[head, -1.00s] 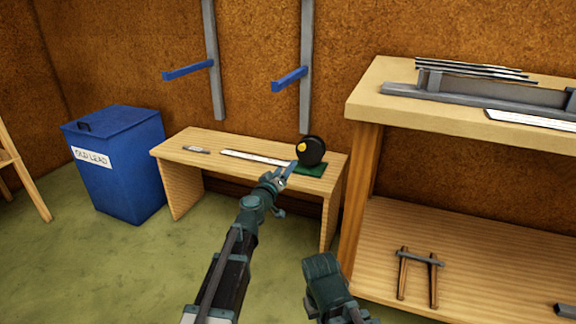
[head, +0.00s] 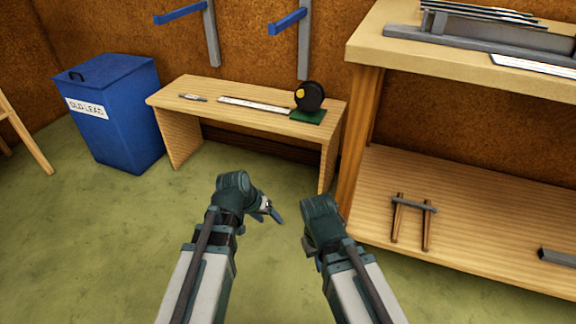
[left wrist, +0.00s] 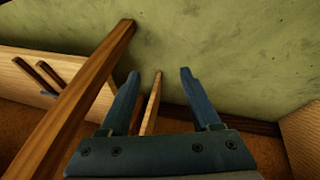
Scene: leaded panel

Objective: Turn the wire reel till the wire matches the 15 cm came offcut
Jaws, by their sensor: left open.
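The wire reel (head: 309,96) is a black drum with a yellow hub. It stands on a green base (head: 308,117) at the right end of the low wooden bench (head: 185,128). A pale strip (head: 255,106) like a ruler lies left of it, and a short grey piece (head: 193,98), perhaps the came offcut, lies farther left. No wire can be made out. My left gripper (head: 271,209) is in front of the bench, over the floor and clear of the reel. In the left wrist view its fingers (left wrist: 158,95) are apart and empty. My right arm shows, but its fingertips are hidden.
A blue "OLD LEAD" bin (head: 112,115) stands left of the bench. A taller wooden workbench (head: 440,61) with a lower shelf stands at right, metal strips on top. Wall rails with blue arms (head: 288,21) rise behind. The green floor (head: 120,250) in front is open.

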